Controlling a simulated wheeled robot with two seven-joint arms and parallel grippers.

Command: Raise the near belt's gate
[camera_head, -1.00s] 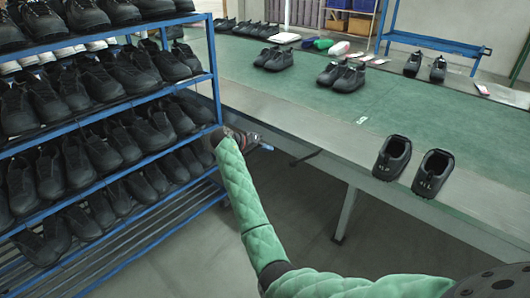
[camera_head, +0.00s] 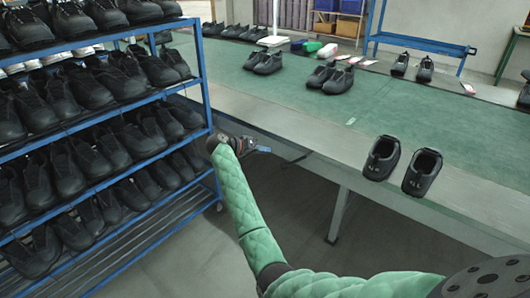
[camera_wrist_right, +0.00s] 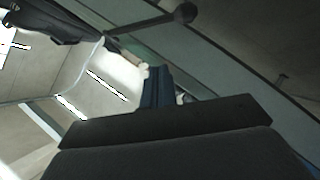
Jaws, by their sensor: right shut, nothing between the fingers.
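The near belt is the long line with a grey near edge strip (camera_head: 340,168) and a green top (camera_head: 320,105). A short dark lever (camera_head: 297,160) sticks out under its near edge. A dark rod with a round knob (camera_wrist_right: 185,13) crosses the top of the right wrist view, likely this lever. My right gripper (camera_head: 262,149) is shut and empty, just left of the lever and apart from it, below the belt edge beside the rack. I cannot make out a gate clearly in either view. My left gripper is not in view.
A blue rack (camera_head: 206,75) full of black shoes stands close on the left. Two black shoes (camera_head: 381,158) sit on the belt's near strip. More shoes (camera_head: 330,79) stand farther back. A belt leg (camera_head: 338,215) stands right of my arm, over bare floor.

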